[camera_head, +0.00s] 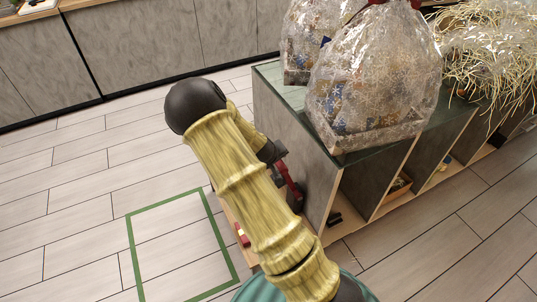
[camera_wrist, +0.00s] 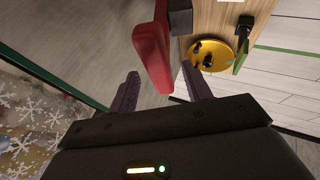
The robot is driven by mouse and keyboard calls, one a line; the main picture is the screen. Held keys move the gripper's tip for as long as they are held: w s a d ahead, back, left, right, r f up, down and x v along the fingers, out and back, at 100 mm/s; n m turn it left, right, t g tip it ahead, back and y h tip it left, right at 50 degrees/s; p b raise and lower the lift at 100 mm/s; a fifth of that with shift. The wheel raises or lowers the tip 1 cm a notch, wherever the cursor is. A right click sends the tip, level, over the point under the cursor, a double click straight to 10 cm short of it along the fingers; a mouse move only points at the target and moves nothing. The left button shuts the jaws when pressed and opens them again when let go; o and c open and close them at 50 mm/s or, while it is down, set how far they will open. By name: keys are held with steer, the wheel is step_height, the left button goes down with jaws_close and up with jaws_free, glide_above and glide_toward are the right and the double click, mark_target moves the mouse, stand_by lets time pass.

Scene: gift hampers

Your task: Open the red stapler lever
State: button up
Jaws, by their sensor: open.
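The red stapler lever (camera_wrist: 152,50) is a long rounded bar in the upper middle of the wrist view, joined near its top to a dark grey block (camera_wrist: 181,18). My gripper (camera_wrist: 160,88) is open, with a purple-grey finger on either side of the lever's near end. I cannot tell whether either finger touches it. In the head view a dark red part (camera_head: 290,183), probably the lever, shows beside the cabinet's left side, and my arm hides most of the gripper and stapler.
A cabinet (camera_head: 285,112) with a green top carries wrapped hampers (camera_head: 372,75). A wooden surface (camera_wrist: 215,20) holds a yellow disc (camera_wrist: 209,56) with small dark items. A green floor outline (camera_head: 131,240) lies to the left. Open floor (camera_head: 75,190) surrounds it.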

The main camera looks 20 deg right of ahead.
steer(key=v, duration=1.1)
steer(key=shift+s+a+r+p, duration=0.2)
steer(key=shift+s+r+p, duration=0.1)
steer(key=shift+p, duration=0.15)
steer(key=s+a+r+m+g+y, duration=0.1)
steer(key=s+a+r+y, duration=0.2)
steer(key=s, duration=0.5)
steer(key=s+a+r+m+g+y, duration=0.1)
steer(key=s+a+r+y, duration=0.15)
steer(key=s+r, duration=0.45)
steer(key=w+p+v, duration=0.1)
steer(key=p+v, duration=1)
steer(key=p, duration=0.1)
steer(key=shift+a+h+p, duration=0.35)
steer(key=shift+a+p, duration=0.05)
steer(key=shift+a, duration=0.4)
steer(key=shift+w, duration=0.15)
